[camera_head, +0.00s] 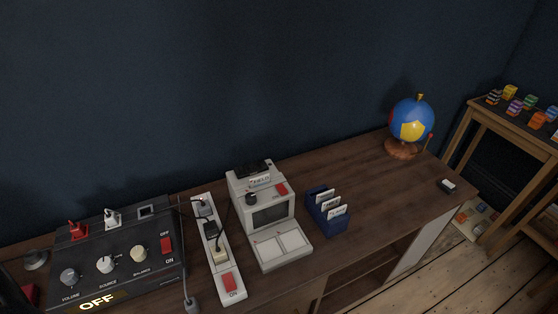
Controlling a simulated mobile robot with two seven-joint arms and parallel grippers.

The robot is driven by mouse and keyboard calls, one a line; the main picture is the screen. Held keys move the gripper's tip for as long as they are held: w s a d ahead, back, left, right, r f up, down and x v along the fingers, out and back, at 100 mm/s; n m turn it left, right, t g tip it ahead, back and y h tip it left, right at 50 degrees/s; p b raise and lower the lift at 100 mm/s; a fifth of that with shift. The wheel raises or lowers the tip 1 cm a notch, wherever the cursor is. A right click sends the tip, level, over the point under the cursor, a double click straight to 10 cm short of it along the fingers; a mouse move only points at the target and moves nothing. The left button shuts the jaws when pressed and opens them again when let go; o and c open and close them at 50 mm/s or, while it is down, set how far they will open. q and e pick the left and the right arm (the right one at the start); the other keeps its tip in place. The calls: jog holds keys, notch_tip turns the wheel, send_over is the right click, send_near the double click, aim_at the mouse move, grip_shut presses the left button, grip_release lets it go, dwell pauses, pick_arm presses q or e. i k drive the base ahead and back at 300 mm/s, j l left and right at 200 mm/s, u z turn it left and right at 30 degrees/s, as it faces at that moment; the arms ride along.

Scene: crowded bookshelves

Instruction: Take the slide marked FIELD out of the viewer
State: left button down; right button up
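The slide viewer (286,247) is a pale grey box with a dark screen, standing on the wooden cabinet in the middle of the view. A white-labelled slide (260,181) sits at its top; the small lettering appears to read FIELD. A red switch and a dark knob are on the viewer's upper front. A blue slide holder (333,225) with several upright white-labelled slides stands just right of the viewer. Neither of my grippers is in the head view.
A power strip (229,266) with plugs and a black control panel (134,265) marked OFF lie left of the viewer. A globe (411,119) and a small black-and-white object (448,186) are at the right. The cabinet top (380,190) between holder and globe is clear.

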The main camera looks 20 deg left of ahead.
aim_at(260, 180)
jog(key=u, duration=1.35)
